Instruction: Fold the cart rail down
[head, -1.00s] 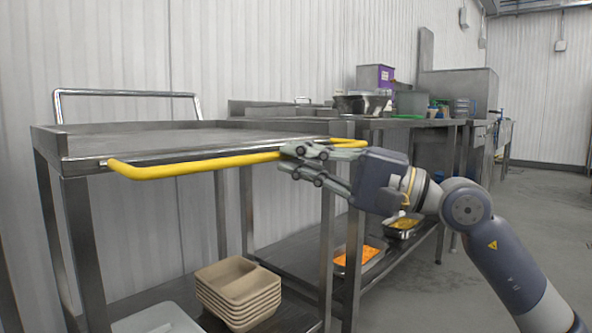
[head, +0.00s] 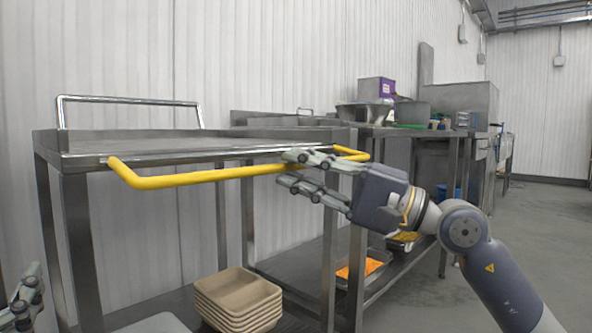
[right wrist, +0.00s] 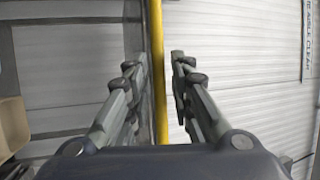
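The yellow cart rail (head: 215,174) sticks out from the near edge of the steel cart (head: 85,162) and sits slightly below its top. My right gripper (head: 288,169) is at the right part of the rail, one finger above and one below it. In the right wrist view, the rail (right wrist: 157,70) runs between the two fingers with gaps beside it, so the gripper (right wrist: 152,75) is open around it. My left gripper (head: 26,296) shows only partly at the lower left edge, apart from the rail; its opening is unclear.
A stack of beige trays (head: 236,300) sits on the lower level beneath the rail. Pans of orange food (head: 362,268) and yellow food (head: 405,238) are on the shelf at right. A metal rail (head: 130,99) stands up at the cart's far side. Open floor lies at right.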

